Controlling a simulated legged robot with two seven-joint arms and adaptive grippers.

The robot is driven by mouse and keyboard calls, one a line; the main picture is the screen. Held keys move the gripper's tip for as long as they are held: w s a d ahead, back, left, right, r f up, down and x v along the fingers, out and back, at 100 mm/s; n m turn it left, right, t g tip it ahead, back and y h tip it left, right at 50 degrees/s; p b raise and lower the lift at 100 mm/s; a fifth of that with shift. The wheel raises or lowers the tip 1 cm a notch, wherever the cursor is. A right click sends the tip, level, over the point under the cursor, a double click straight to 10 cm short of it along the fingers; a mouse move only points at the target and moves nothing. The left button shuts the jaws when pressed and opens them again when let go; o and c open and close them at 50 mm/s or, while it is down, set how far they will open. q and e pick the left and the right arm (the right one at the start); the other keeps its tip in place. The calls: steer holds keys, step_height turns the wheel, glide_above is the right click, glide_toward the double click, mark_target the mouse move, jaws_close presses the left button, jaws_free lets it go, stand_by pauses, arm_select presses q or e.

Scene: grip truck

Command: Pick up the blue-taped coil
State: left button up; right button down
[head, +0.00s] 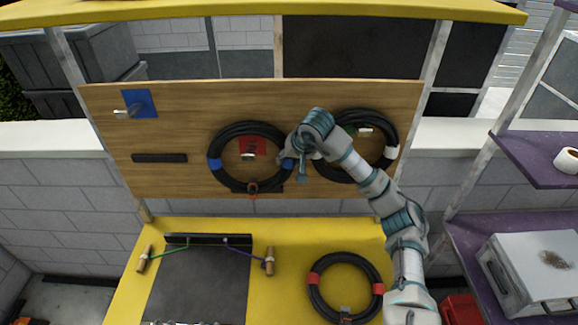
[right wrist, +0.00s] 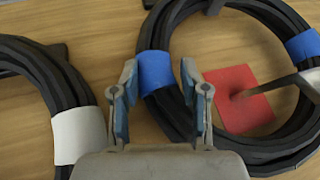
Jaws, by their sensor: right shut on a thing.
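The blue-taped coil (head: 250,128) is a black ring with blue tape on its left and right sides. It hangs against the wooden board around a red square (head: 259,146) with a hook. My right gripper (head: 289,160) is at the coil's right side. In the right wrist view, my right gripper's fingers (right wrist: 160,88) are shut on the coil at a blue-taped section (right wrist: 155,72), one finger on each side. My left gripper is not in view.
A white-taped coil (head: 360,115) hangs close on the right, partly behind my right arm. A blue square (head: 138,103) with an empty hook is at upper left. A red-taped coil (head: 314,289) lies on the yellow table (head: 290,235). Purple shelves (head: 540,172) stand right.

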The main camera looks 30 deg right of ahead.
steer(key=s+a+b, duration=0.1)
steer(key=s+a, duration=0.3)
steer(key=s, duration=0.3)
steer(key=s+a+r+b, duration=0.1)
steer(key=s+a+b, duration=0.1)
steer(key=s+a, duration=0.2)
steer(key=shift+s+r, duration=0.25)
steer(key=shift+s, duration=1.1)
steer(key=shift+f, duration=0.1)
